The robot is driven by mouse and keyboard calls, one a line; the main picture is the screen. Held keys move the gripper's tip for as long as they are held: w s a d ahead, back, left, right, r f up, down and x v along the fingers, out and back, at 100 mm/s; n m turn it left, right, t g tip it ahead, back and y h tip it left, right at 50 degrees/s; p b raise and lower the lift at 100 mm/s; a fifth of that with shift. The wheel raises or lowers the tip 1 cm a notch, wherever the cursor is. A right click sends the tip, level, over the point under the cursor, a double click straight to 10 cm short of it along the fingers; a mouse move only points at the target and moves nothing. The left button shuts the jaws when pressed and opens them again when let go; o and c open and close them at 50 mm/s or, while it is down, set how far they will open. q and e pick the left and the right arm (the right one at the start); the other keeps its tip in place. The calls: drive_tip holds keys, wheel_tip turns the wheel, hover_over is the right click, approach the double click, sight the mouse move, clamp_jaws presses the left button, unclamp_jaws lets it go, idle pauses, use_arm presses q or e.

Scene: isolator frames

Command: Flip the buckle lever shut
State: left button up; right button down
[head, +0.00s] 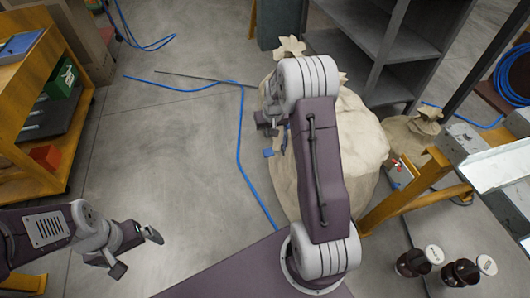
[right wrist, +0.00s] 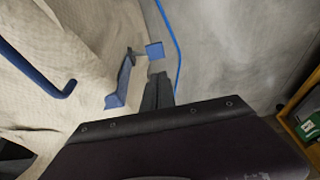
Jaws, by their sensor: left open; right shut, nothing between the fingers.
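What looks like the buckle is a set of blue and dark parts against the large tan sack (head: 355,150). In the right wrist view a blue bracket (right wrist: 122,92) lies by the sack cloth, and a blue square tab (right wrist: 154,50), apparently the lever's end, stands out beside a dark stem. The tab also shows in the head view (head: 268,153). My right gripper (head: 268,122) is shut and empty beside the sack; its dark fingers (right wrist: 158,92) are close to the bracket, contact unclear. My left gripper (head: 135,252) is open and empty over the floor at lower left.
A blue hooked bar (right wrist: 52,84) stands near the sack in the right wrist view. A blue hose (head: 240,150) crosses the floor. An orange shelf cart (head: 60,130) stands left, grey shelving (head: 395,45) behind, and dark jars (head: 415,262) at lower right.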

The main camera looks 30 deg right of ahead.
sight(264, 153)
drive_tip(key=b+x, duration=0.2)
drive_tip(key=x, duration=0.2)
drive_tip(key=b+x, duration=0.2)
drive_tip(key=x, duration=0.3)
drive_tip(key=s+b+x, duration=0.1)
drive_tip(key=b+x, duration=0.1)
drive_tip(key=x, duration=0.2)
drive_tip(key=shift+a+f, duration=0.1)
drive_tip(key=shift+f, duration=0.35)
drive_tip(key=shift+a, duration=0.1)
drive_tip(key=shift+w+a+f, duration=0.1)
drive_tip(key=shift+a+f, duration=0.15)
drive_tip(key=shift+a+f+p, duration=0.25)
drive_tip(key=shift+f+p, duration=0.25)
drive_tip(key=shift+p, duration=0.05)
drive_tip(key=shift+w+a+f+p, duration=0.1)
drive_tip(key=shift+a+f+p, duration=0.15)
drive_tip(key=shift+f, duration=0.6)
drive_tip(key=shift+w+a+f+p, duration=0.1)
drive_tip(key=shift+a+f, duration=0.2)
drive_tip(key=shift+f, duration=0.5)
drive_tip(key=shift+s+f, duration=0.1)
